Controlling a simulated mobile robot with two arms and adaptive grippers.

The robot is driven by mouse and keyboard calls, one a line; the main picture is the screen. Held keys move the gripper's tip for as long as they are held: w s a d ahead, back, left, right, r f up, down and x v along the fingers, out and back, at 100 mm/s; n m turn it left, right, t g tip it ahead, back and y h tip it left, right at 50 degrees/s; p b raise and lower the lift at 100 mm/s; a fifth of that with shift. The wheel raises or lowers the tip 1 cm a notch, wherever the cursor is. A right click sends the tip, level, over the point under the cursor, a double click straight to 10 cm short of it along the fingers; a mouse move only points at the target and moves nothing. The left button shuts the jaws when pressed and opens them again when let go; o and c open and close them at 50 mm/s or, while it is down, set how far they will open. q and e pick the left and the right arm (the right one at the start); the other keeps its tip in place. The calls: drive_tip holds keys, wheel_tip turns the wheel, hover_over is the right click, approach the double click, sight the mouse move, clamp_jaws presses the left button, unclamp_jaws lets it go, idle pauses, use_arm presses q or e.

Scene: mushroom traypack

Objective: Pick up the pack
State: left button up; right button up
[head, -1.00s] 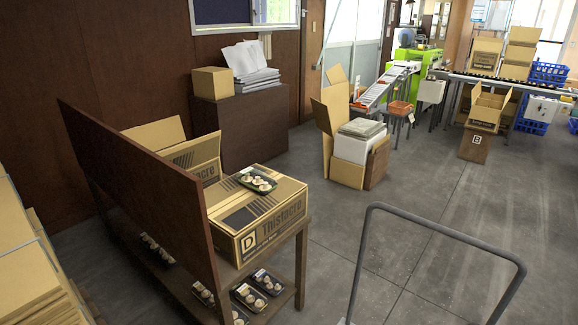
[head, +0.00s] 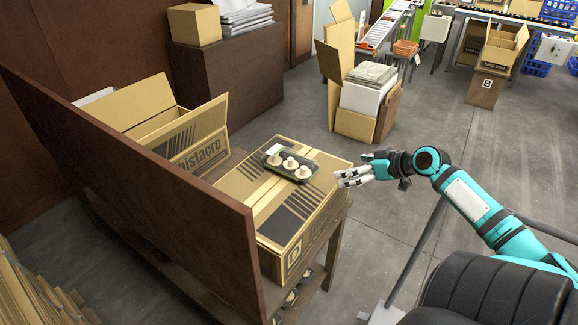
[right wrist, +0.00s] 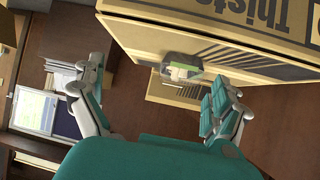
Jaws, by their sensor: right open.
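The pack (head: 290,165) is a small dark tray with several pale mushrooms under clear wrap. It lies on top of the closed cardboard box marked D (head: 296,252), near its far edge. In the right wrist view the pack (right wrist: 183,72) shows on the box top, between and beyond the fingers. My right gripper (head: 345,178) is open and empty, just to the right of the pack and apart from it. It also shows in the right wrist view (right wrist: 155,95) with its fingers spread wide. My left gripper is not in view.
The box stands on a wooden table (head: 338,240). A tall brown panel (head: 150,190) runs along the table's left side. An open carton (head: 185,125) stands behind the box. More packs (head: 305,283) sit on the lower shelf. A metal cart handle (head: 415,255) stands at right.

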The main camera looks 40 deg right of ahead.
drive_tip(key=n+y, duration=0.2)
approach(297, 159)
drive_tip(key=shift+t, duration=0.4)
drive_tip(key=b+x, duration=0.1)
drive_tip(key=x, duration=0.3)
drive_tip(key=shift+w+a+f, duration=0.1)
drive_tip(key=shift+w+f, duration=0.05)
drive_tip(key=shift+w, duration=0.2)
drive_tip(key=shift+f+x, duration=0.15)
drive_tip(key=shift+x, duration=1.4)
drive_tip(key=shift+f+x, duration=0.2)
drive_tip(key=shift+x, duration=1.4)
drive_tip(key=shift+s, duration=0.25)
drive_tip(key=c, duration=1)
